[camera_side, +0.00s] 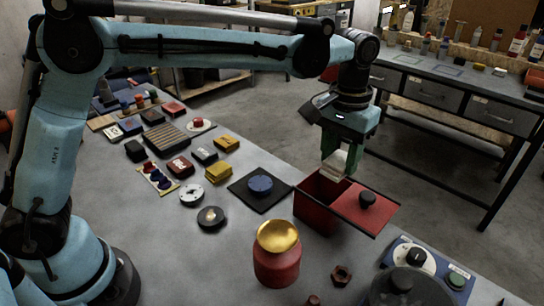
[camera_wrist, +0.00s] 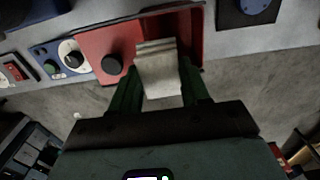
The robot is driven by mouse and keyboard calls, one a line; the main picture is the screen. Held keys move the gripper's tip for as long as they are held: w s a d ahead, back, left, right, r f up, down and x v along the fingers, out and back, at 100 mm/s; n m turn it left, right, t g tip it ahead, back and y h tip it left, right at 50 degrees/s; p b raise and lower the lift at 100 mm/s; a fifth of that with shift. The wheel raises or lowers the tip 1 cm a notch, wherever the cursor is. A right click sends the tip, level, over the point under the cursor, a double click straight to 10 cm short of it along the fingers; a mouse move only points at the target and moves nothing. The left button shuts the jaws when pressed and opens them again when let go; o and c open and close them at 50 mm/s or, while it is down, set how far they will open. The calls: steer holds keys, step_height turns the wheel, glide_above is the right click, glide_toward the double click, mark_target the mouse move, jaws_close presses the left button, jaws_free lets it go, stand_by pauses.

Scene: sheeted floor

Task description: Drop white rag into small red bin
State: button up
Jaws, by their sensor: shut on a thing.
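My gripper (camera_side: 341,163) is shut on a white rag (camera_side: 335,164) and holds it at the red bin's open part. The rag also shows between the green fingers in the wrist view (camera_wrist: 158,68). The small red bin (camera_side: 312,212) stands on the grey table. Its red lid (camera_side: 352,206) with a black knob lies over the right part, leaving the left part open. In the wrist view the bin's open part (camera_wrist: 196,30) lies behind the rag. I cannot tell whether the rag's lower end is below the rim.
A red jar with a gold top (camera_side: 277,262) stands in front of the bin. A black pad with a blue disc (camera_side: 260,184) lies to its left. A blue panel with knobs (camera_side: 428,262) is at the right. Several small blocks and buttons cover the table's left part.

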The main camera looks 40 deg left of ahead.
steer(key=o, duration=1.1)
step_height(320, 180, up, 12)
stand_by(0.5)
